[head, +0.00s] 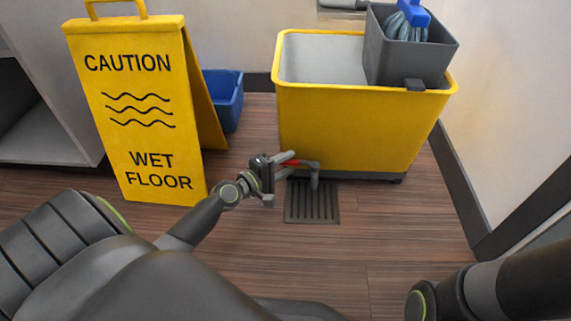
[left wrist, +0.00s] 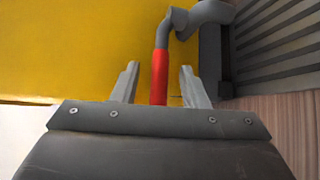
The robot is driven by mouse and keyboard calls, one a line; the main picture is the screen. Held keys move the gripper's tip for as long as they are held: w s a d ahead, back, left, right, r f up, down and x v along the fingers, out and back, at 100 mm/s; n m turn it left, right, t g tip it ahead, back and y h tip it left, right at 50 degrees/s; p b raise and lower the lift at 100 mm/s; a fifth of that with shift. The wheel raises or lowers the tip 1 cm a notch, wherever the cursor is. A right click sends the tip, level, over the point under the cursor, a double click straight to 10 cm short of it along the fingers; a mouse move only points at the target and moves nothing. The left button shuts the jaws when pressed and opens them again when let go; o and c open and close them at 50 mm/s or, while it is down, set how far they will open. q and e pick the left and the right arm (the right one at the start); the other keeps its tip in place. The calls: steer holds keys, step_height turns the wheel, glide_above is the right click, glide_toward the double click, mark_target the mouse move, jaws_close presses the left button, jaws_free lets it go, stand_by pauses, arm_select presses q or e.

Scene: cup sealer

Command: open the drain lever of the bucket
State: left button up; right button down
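The yellow mop bucket (head: 345,130) stands against the wall on the floor. Its red drain lever (head: 293,162) sits low on the front, beside a grey spout (head: 314,174) that bends down over the floor drain (head: 312,205). My left gripper (head: 289,164) is at the lever. In the left wrist view the red lever (left wrist: 159,75) runs between the two open fingers (left wrist: 158,85), with gaps on both sides. The grey spout (left wrist: 200,14) also shows there. My right gripper is not in view; only part of my right arm shows at the lower right.
A yellow wet floor sign (head: 138,110) stands to the left, with a blue bin (head: 223,98) behind it. A grey wringer (head: 408,55) with a blue-topped mop (head: 405,22) sits on the bucket. The floor in front of the drain is clear.

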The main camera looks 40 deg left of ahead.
arm_select(q)
steer(key=shift+w, duration=0.1)
steer(key=shift+c, duration=0.4)
jaws_close()
